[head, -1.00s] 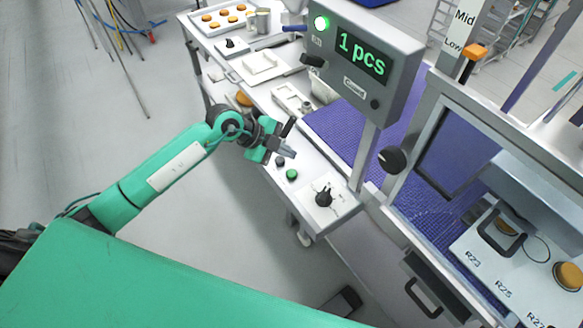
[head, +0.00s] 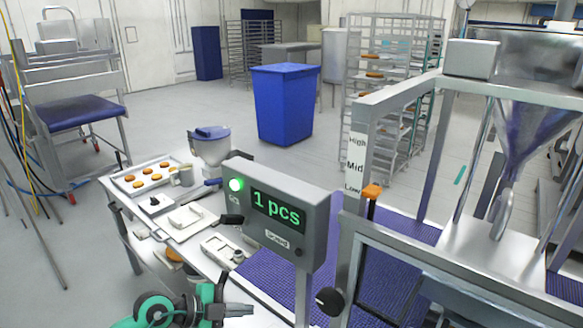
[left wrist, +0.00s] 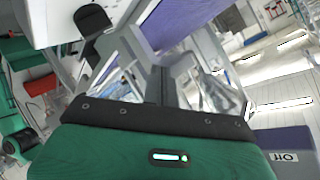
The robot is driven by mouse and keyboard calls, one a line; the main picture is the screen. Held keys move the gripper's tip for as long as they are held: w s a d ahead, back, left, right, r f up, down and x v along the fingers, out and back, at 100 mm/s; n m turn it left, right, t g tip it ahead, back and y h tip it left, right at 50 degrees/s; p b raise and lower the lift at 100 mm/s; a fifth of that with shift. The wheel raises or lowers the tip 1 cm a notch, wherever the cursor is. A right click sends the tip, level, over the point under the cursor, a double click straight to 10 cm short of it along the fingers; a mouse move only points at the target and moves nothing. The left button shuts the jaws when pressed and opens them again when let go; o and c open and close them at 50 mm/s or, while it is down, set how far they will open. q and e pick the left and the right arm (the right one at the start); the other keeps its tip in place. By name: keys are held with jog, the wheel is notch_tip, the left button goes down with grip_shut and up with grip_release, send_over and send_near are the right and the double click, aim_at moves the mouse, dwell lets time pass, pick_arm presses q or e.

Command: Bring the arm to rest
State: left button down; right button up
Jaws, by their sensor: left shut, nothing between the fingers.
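My left arm and its gripper (head: 236,309) show at the bottom edge of the head view, in front of the white worktable. The fingers are shut with nothing between them. In the left wrist view the shut gripper (left wrist: 165,85) points over the table edge and purple belt, and it holds nothing. The rest of the arm is cut off below the head view. My right gripper is in neither view.
The display box (head: 277,212) reads "1 pcs" with a green light. A tray of orange rounds (head: 148,176) lies on the worktable. The purple belt (head: 270,275) runs right of it. A blue bin (head: 285,105) stands on open floor behind.

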pick_arm(q)
notch_tip(320, 180, up, 10)
jog(key=s+d+n+t+h, duration=0.1)
jog(key=s+n+t+h, duration=0.15)
jog(key=n+t, duration=0.45)
jog(key=a+n+t+y, duration=0.8)
jog(key=a+n+y, duration=0.1)
jog(key=n+y, duration=0.15)
jog(key=s+a+f+n+g+y, duration=0.2)
jog(key=s+a+f+g+y, duration=0.15)
jog(key=f, duration=0.25)
jog(key=s+a+f+n+g+y, duration=0.2)
jog(key=s+f+n+g+y, duration=0.15)
jog(key=f, duration=0.35)
jog(key=s+d+f+m+g+h, duration=0.2)
jog(key=s+f+g, duration=0.3)
jog(key=s, duration=0.4)
jog(key=s+d+f+m+g+h, duration=0.1)
jog(key=s+f+g, duration=0.4)
jog(key=s, duration=0.4)
notch_tip(320, 180, down, 28)
jog(key=g, duration=0.1)
jog(key=s+a+f+g, duration=0.1)
jog(key=s+a+f, duration=0.2)
jog(key=s+f, duration=1.7)
jog(key=shift+a+f, duration=0.15)
jog(key=shift+f, duration=0.4)
